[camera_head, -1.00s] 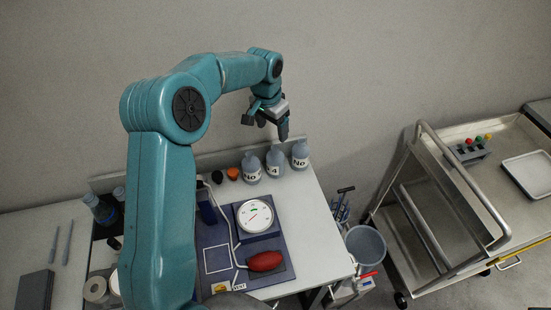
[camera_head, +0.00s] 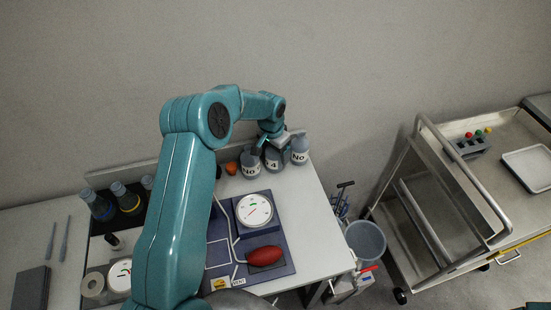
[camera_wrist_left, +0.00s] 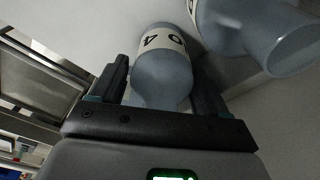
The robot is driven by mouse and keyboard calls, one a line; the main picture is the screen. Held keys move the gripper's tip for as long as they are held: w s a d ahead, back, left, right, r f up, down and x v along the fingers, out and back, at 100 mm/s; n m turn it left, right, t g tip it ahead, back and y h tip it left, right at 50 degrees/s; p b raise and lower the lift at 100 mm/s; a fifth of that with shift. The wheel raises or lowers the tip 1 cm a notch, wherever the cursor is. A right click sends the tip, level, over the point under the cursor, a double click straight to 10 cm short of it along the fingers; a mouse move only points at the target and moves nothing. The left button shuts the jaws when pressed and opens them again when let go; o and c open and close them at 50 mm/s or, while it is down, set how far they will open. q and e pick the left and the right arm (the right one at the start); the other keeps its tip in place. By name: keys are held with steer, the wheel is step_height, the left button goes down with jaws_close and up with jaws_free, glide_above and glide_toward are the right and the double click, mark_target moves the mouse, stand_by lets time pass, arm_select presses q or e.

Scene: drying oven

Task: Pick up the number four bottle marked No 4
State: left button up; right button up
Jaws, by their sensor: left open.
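The No 4 bottle (camera_head: 273,163) is grey with a white label and stands in the middle of a row of three bottles at the back of the table. In the left wrist view the bottle (camera_wrist_left: 161,80) lies between my left gripper's two fingers, its label showing a 4. My left gripper (camera_head: 272,143) is open and around the bottle, with a finger on either side. Whether the fingers touch it is not clear. The gripper partly hides the bottle's top in the head view. My right gripper is not in view.
Similar bottles stand close on the left (camera_head: 250,164) and right (camera_head: 299,151) of it; one also shows at the wrist view's upper right (camera_wrist_left: 257,32). An orange object (camera_head: 231,168) stands further left. A dial gauge (camera_head: 254,210) and red bulb (camera_head: 265,256) are nearer. The wall is close behind.

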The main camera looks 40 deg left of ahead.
arm_select(q)
steer(key=shift+s+a, duration=0.15)
steer(key=shift+s, duration=0.25)
steer(key=shift+w+f, duration=0.1)
steer(key=shift+w, duration=0.15)
steer(key=c, duration=0.8)
steer(key=shift+s, duration=0.15)
steer(key=shift+c, duration=0.4)
